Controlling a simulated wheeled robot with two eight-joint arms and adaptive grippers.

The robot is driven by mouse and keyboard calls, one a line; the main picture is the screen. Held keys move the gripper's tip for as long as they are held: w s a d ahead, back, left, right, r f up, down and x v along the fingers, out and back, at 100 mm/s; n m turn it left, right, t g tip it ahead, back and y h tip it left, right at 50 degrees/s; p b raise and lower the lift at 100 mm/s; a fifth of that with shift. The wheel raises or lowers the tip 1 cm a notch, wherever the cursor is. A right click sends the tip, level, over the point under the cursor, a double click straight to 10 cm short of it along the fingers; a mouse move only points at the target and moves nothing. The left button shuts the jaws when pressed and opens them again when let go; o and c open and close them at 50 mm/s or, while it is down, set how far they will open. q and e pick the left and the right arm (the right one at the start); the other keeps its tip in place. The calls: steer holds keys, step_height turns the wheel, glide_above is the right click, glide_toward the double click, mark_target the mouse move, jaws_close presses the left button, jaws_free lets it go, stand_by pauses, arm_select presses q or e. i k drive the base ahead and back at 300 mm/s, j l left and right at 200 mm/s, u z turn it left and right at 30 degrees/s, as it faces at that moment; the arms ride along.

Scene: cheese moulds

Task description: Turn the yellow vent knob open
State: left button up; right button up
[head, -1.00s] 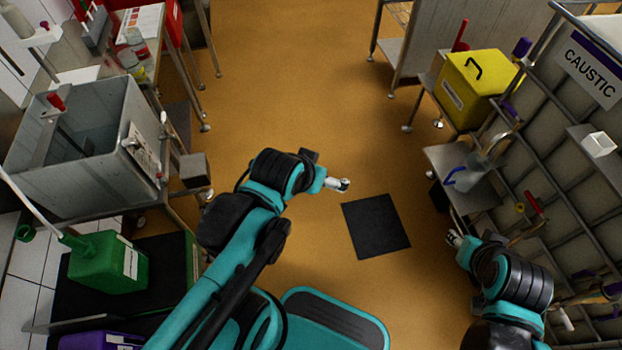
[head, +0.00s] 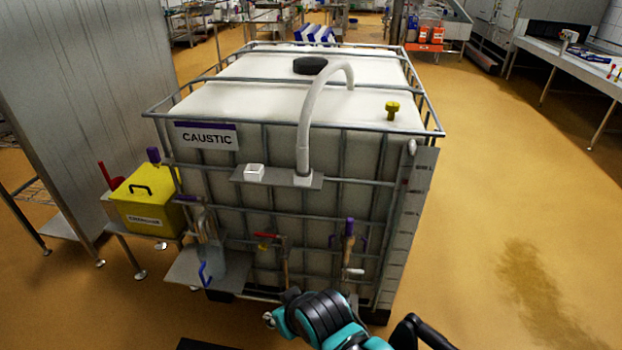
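The yellow vent knob (head: 392,110) stands upright on the white top of the caged caustic tank (head: 250,83), near its right side. Nothing touches the knob. My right gripper (head: 268,320) is low in front of the tank, well below and to the left of the knob. It is small and partly hidden by my arm, so I cannot tell whether it is open. My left gripper is out of view.
A curved white pipe (head: 304,125) and a black lid (head: 310,66) are on the tank. A metal cage rail (head: 436,118) edges its top. Red (head: 266,236) and purple valve handles are on the front. A yellow box (head: 145,203) stands left. The floor (head: 500,200) to the right is clear.

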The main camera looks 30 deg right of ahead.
mark_target(391, 108)
steer(key=z, duration=1.15)
